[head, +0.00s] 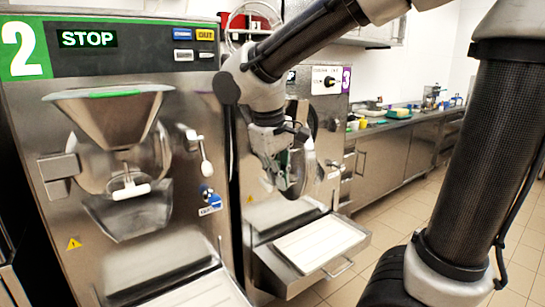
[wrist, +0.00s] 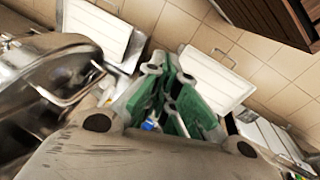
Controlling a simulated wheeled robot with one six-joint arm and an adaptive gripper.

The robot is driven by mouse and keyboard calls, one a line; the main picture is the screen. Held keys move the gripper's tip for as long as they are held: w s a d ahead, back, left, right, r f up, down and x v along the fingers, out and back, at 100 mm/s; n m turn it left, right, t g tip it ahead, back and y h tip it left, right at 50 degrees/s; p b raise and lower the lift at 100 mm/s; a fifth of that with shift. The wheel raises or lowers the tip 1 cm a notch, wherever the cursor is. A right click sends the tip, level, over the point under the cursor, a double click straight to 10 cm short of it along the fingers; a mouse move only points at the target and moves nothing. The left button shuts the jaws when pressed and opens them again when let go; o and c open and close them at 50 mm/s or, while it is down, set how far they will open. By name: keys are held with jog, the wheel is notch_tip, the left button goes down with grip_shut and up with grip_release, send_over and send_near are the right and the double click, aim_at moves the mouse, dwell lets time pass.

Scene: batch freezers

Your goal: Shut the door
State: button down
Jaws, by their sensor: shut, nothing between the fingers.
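Machine 2 (head: 190,110) has a round steel door (head: 152,160) under a funnel hopper (head: 115,110). A hinge block (head: 58,170) is at the door's left and a white-tipped latch lever (head: 203,160) at its right. I cannot tell if this door is fully flush. My gripper (head: 293,190) points down in front of machine 3 (head: 332,95), whose round front is mostly hidden behind it. In the wrist view, my gripper's green fingers (wrist: 168,95) are together and empty. A rounded steel part with a handle (wrist: 45,80) is left of them, apart from the fingers.
A pull-out tray shelf (head: 320,243) juts out below machine 3. White trays (wrist: 203,80) show below my gripper in the wrist view. A steel counter (head: 400,150) with small items runs along the back right. Tiled floor (head: 375,215) is clear right of the shelf.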

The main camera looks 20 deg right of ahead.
jog(key=w+a+r+m+h, duration=0.2)
jog(key=w+a, duration=0.4)
jog(key=w+r+m+t+h, duration=0.2)
jog(key=w+r+m, duration=0.2)
jog(key=r+m, duration=0.2)
jog(key=w+d+f, duration=0.2)
jog(key=d+f, duration=0.6)
jog(key=d, duration=0.1)
jog(key=shift+w+d+f, duration=0.15)
jog(key=shift+w+d, duration=0.1)
jog(key=shift+d, duration=0.15)
